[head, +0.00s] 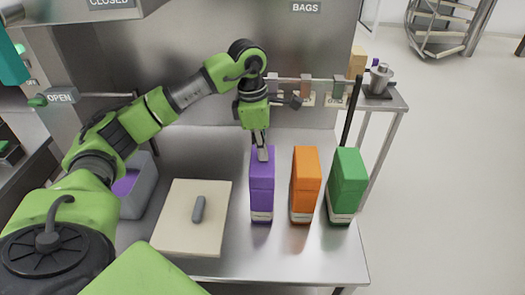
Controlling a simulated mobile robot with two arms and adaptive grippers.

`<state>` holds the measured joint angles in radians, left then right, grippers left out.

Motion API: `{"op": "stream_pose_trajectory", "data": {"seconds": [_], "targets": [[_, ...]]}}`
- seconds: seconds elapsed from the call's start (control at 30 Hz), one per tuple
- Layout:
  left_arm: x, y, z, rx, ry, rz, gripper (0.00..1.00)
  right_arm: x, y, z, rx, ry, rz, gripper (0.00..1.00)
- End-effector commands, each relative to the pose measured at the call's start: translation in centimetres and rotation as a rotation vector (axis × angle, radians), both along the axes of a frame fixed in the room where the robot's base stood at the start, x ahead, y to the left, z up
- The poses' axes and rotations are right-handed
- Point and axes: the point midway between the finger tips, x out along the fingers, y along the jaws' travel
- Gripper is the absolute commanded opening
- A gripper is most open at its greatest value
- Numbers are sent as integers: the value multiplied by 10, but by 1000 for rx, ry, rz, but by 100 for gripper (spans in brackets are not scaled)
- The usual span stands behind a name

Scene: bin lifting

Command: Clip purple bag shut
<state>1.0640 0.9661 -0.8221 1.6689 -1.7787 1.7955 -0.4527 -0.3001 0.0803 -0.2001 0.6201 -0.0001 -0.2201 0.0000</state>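The purple bag (262,195) stands upright on the steel table, left of the orange bag (304,188) and the green bag (347,183). My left gripper (263,153) points down at the top of the purple bag, at or just touching it. Its fingers look close together, but whether they hold something is too small to tell. A grey clip-like piece (198,209) lies on a cream board (180,240) left of the purple bag. My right gripper does not show.
The steel table (305,258) has bare room in front of the bags. A grey bin (141,192) with purple contents stands at the left, partly behind my arm. Small coloured items (306,86) hang on a rail behind. A side stand (393,98) holds a metal vessel.

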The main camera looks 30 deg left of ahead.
Motion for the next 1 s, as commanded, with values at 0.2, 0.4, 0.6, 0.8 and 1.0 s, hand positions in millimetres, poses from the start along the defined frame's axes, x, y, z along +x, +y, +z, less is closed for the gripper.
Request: {"op": "stream_pose_trajectory", "data": {"seconds": [0.2, 0.4, 0.6, 0.8, 1.0], "targets": [[-1, 0, 6, 1, 3, -1, 0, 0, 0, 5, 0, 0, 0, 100], [0, 0, 19, 0, 1, -1, 0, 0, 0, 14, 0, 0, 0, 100], [0, 0, 31, 0, 1, -1, 0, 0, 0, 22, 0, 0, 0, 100], [0, 0, 43, -1, 1, 0, 0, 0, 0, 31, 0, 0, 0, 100], [0, 0, 56, 0, 0, 0, 0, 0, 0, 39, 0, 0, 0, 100]]}}
